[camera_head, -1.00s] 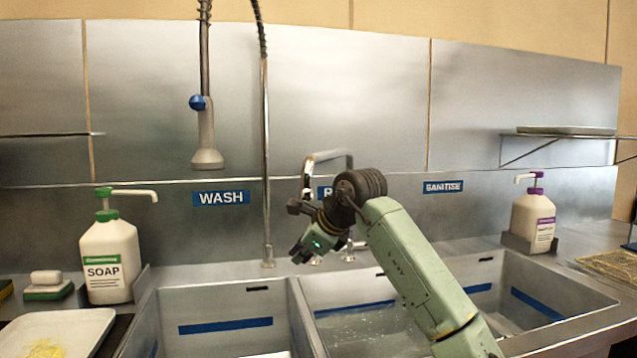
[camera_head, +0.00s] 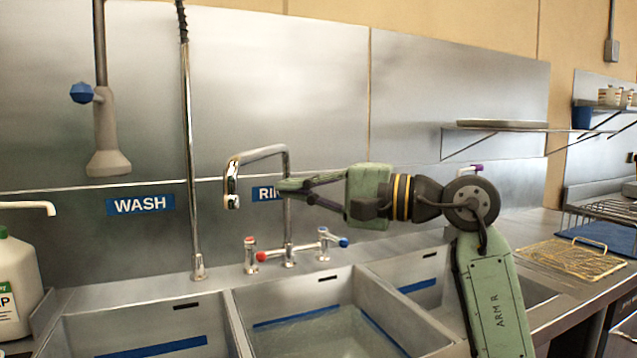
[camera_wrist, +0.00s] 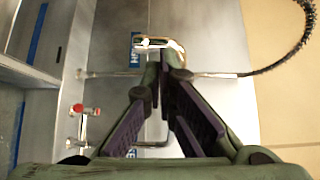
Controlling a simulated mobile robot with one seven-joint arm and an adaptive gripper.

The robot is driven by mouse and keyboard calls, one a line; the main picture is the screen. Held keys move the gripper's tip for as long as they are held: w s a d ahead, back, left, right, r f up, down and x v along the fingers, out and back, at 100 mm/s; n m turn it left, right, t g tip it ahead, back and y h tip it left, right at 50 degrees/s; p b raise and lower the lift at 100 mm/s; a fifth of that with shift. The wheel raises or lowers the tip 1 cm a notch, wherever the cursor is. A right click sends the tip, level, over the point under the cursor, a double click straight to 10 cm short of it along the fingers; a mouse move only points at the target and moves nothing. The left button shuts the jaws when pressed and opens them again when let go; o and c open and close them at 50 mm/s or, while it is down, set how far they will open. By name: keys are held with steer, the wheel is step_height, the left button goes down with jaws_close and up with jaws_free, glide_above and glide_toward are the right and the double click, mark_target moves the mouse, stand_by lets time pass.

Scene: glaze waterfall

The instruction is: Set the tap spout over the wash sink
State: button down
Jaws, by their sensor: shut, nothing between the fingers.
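The chrome tap spout (camera_head: 258,153) arches left from its upright pipe behind the sinks. Its outlet hangs at the left end, roughly in line with the divider between the wash sink (camera_head: 105,328) and the middle sink (camera_head: 290,303). My gripper (camera_head: 281,187) reaches in from the right, level, with its fingers shut and empty. The fingertips are at the upright pipe, below the arch; I cannot tell whether they touch it. In the wrist view the spout (camera_wrist: 172,43) shows just beyond the closed fingertips (camera_wrist: 164,60).
A spray hose riser (camera_head: 189,180) stands left of the tap, and a spray head (camera_head: 107,140) hangs farther left. Red and blue tap handles (camera_head: 325,240) sit low by the tap base. A soap bottle (camera_head: 18,285) is at far left; a shelf (camera_head: 500,127) is at right.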

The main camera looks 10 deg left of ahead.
mark_target(237, 185)
steer(key=a, duration=0.2)
steer(key=a+p, duration=0.1)
steer(key=a, duration=0.1)
steer(key=w+a+p, duration=0.1)
steer(key=a, duration=0.1)
steer(key=shift+a+r, duration=0.15)
steer(key=shift+w+a, duration=0.2)
steer(key=shift+a, duration=0.4)
steer(key=w+a, duration=0.2)
steer(key=a, duration=1.7)
steer(key=shift+w+a+b, duration=0.2)
steer(key=shift+b, duration=0.1)
